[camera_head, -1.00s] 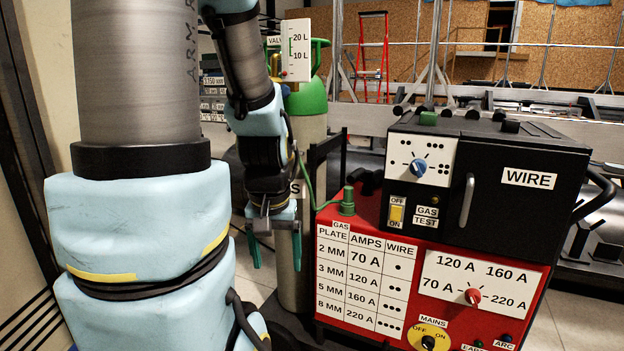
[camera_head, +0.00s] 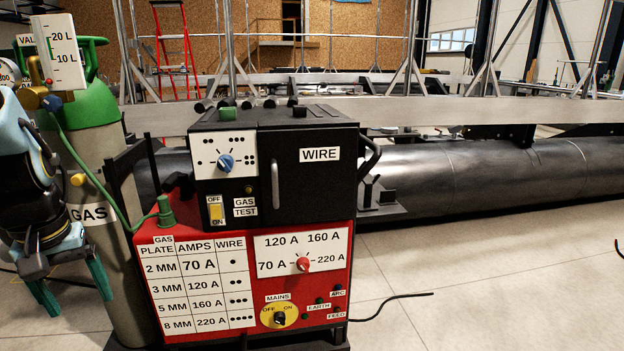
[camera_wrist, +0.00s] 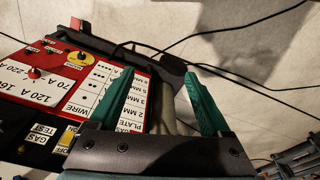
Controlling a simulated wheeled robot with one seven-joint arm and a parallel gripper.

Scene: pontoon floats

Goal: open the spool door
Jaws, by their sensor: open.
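The spool door (camera_head: 308,172) is the black front panel marked WIRE on the upper right of the welding machine (camera_head: 341,249). It looks shut. Its grey upright handle (camera_head: 275,184) is at the door's left edge. My gripper (camera_head: 73,297) hangs at the lower left in the head view, left of the machine and lower than the handle, with its green fingers pointing down. In the wrist view my gripper (camera_wrist: 158,95) is open and empty, its fingers spread beside the machine's red front. The door handle does not show in the wrist view.
A green-topped gas cylinder (camera_head: 110,215) stands left of the machine, close to my arm, with a green hose running to the machine. A black cable (camera_head: 390,300) lies on the floor at right. A large steel pipe (camera_head: 480,180) lies behind.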

